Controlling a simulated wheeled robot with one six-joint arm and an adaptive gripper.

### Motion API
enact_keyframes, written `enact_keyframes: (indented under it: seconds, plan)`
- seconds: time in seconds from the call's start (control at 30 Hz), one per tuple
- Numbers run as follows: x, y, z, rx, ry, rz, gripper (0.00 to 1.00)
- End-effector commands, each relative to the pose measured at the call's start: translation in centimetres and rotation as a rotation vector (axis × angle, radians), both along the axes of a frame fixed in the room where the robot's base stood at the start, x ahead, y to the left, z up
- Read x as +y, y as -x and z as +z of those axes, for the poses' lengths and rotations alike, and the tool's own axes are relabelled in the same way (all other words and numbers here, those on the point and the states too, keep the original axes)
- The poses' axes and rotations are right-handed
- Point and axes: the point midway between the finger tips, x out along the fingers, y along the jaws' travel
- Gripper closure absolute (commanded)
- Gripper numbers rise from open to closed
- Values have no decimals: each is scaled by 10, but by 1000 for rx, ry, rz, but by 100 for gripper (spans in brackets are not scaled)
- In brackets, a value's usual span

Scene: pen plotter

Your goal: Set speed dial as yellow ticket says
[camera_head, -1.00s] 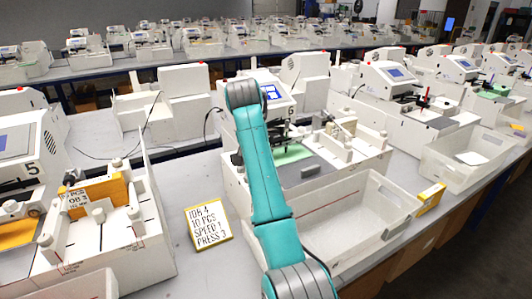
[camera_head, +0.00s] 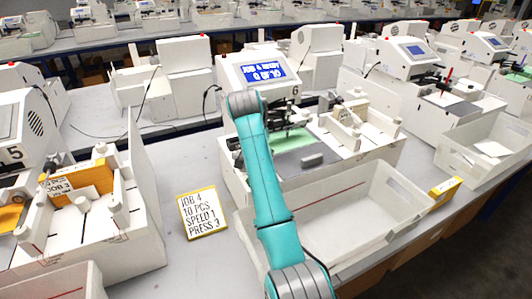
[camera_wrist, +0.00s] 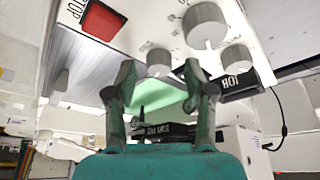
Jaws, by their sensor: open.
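The yellow-edged ticket (camera_head: 203,212) lies on the table in the head view and reads JOB 4, 10 PCS, SPEED 1, PRESS 3. Plotter 6 (camera_head: 232,72) stands behind it; its screen (camera_head: 263,73) appears to read JOB 4 READY, 0 OF 10. Contact is unclear.
A red STOP button (camera_wrist: 101,20) is close to my left finger. A green sheet (camera_head: 294,139) lies on the plotter bed. A white bin (camera_head: 345,222) stands in front, with a yellow box (camera_head: 444,191) beside it. Plotter 5 (camera_head: 15,130) is at left.

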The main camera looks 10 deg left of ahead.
Motion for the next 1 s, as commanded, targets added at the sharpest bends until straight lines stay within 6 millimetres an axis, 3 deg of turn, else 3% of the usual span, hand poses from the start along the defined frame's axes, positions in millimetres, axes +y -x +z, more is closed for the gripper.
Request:
enact_keyframes:
  seconds: [0.4, 0.6, 0.63, 1.0]
  plan:
    - [2, 2, -7, 0, 0, 1, 46]
    - [2, 2, -7, 0, 0, 1, 96]
    - [2, 2, -7, 0, 0, 1, 100]
    - [1, 2, -7, -1, 0, 46, 100]
